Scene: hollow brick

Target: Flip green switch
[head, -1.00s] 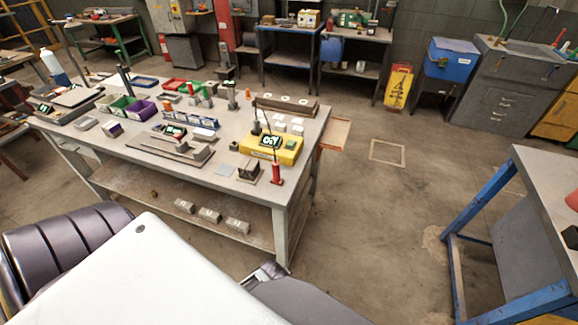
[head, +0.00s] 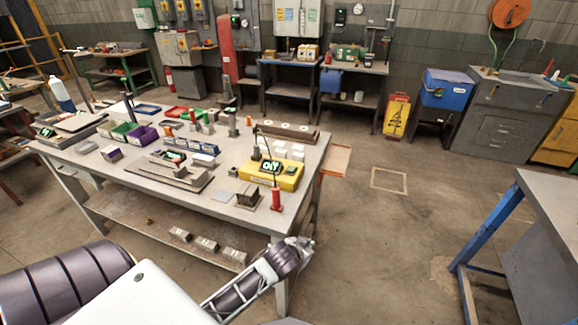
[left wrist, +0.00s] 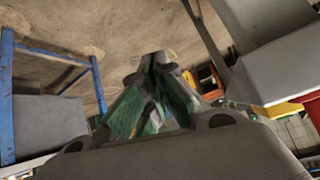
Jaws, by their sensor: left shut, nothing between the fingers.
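I cannot pick out a green switch for certain in either view. Grey electrical boxes with yellow fronts (head: 183,10) hang on the back wall at the top left of the head view, beside a pale box with a green side (head: 145,15). My left gripper (head: 303,248) is at the front right corner of the workbench (head: 225,178) in the head view, at the end of my raised forearm. In the left wrist view its green-padded fingers (left wrist: 155,105) are shut with nothing held. My right gripper is not in view.
A yellow device with a lit display (head: 285,174) and a red cylinder (head: 276,200) stand near the bench's right end. A blue-legged table (head: 490,225) is at the right. The floor (head: 395,240) between the two is open. A yellow sign (head: 396,115) stands farther back.

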